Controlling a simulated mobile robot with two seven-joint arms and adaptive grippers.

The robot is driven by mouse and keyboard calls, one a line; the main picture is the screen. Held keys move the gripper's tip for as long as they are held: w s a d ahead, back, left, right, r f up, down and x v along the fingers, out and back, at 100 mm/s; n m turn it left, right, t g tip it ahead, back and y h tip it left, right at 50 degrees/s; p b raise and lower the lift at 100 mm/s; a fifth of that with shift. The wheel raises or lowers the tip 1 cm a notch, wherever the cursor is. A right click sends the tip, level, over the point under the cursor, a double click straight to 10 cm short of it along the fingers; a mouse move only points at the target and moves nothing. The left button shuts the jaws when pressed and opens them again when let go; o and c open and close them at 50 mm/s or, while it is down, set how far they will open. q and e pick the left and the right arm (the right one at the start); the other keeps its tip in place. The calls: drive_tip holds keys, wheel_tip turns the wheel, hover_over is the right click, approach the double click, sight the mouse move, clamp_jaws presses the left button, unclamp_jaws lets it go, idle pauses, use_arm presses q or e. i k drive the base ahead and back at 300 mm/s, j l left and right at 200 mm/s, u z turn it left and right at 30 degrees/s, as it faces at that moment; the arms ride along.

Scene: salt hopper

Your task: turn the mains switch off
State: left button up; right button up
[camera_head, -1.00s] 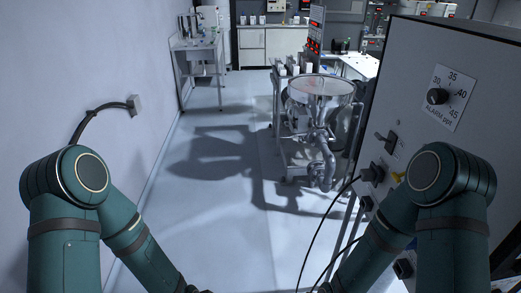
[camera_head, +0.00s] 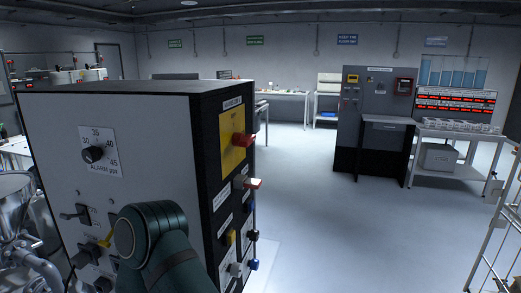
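A grey and black cabinet (camera_head: 150,105) stands close in front on the left. On its dark side face, a red handle (camera_head: 242,140) sticks out of a yellow plate (camera_head: 230,160). Its label is too small to read, so I cannot tell for sure that it is the mains switch. On the pale front face are an alarm dial (camera_head: 93,154) and a lever switch (camera_head: 72,215). One of my arm links overlaps the lower front of the cabinet. Neither gripper is in view.
Open floor (camera_head: 340,225) lies right of the cabinet. A grey console (camera_head: 375,110) stands farther back, beside a shelf unit with red displays (camera_head: 455,103). A wire rack (camera_head: 495,235) is at the right edge. Metal hopper equipment (camera_head: 18,215) is at the left edge.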

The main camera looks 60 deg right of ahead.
sight(239, 139)
drive_tip(key=l+z, duration=0.15)
drive_tip(key=z, duration=1.75)
